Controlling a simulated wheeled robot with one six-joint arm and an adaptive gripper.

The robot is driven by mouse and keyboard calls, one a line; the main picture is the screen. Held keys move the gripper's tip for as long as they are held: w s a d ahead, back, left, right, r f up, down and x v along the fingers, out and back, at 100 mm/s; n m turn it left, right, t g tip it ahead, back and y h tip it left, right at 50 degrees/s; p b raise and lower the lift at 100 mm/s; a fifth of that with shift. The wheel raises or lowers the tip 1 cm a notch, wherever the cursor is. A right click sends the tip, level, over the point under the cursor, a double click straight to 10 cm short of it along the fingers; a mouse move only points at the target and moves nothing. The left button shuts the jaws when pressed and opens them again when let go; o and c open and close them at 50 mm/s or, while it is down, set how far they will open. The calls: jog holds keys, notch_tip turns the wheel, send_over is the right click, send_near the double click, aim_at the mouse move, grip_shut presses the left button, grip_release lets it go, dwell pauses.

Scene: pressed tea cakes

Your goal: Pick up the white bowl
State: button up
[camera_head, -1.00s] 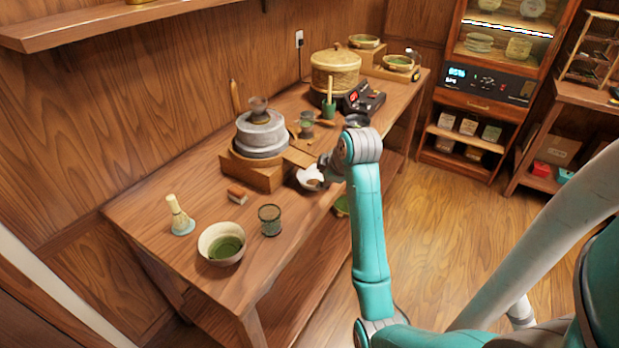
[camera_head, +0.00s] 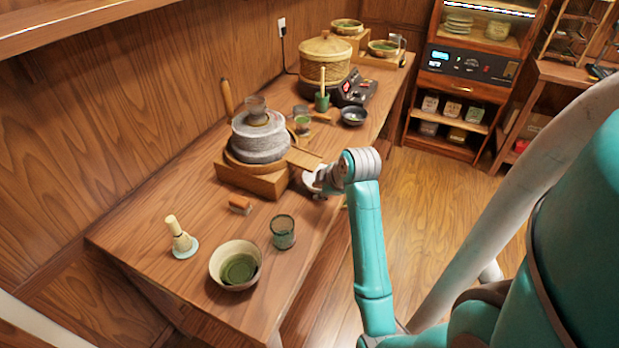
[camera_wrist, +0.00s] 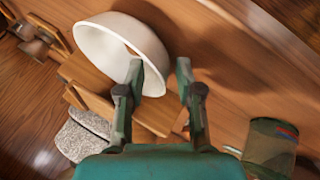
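The white bowl (camera_head: 311,182) is on the wooden table beside the stone mill, partly hidden behind my gripper in the head view. In the wrist view the white bowl (camera_wrist: 110,45) is large, at the upper left, and looks tilted. My gripper (camera_wrist: 160,75) is open, with a clear gap between its fingertips. The left finger overlaps the bowl's rim, and part of the bowl's wall shows between the fingers. The right finger is apart from it. I cannot tell whether the left finger touches the bowl. In the head view my gripper (camera_head: 324,180) is at the table's front edge.
The stone mill (camera_head: 262,142) stands on a wooden base behind the bowl. A green glass cup (camera_head: 283,232), a cream bowl (camera_head: 222,256) with green contents and a whisk (camera_head: 179,235) are nearer. A dark bowl (camera_head: 353,116) lies farther back. Floor right of the table is clear.

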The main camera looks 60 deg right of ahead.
jog(key=shift+w+f, duration=0.1)
jog(key=shift+f, duration=0.05)
jog(key=shift+c, duration=0.2)
grip_shut()
jog(key=shift+w+r, duration=0.1)
jog(key=shift+r, duration=0.1)
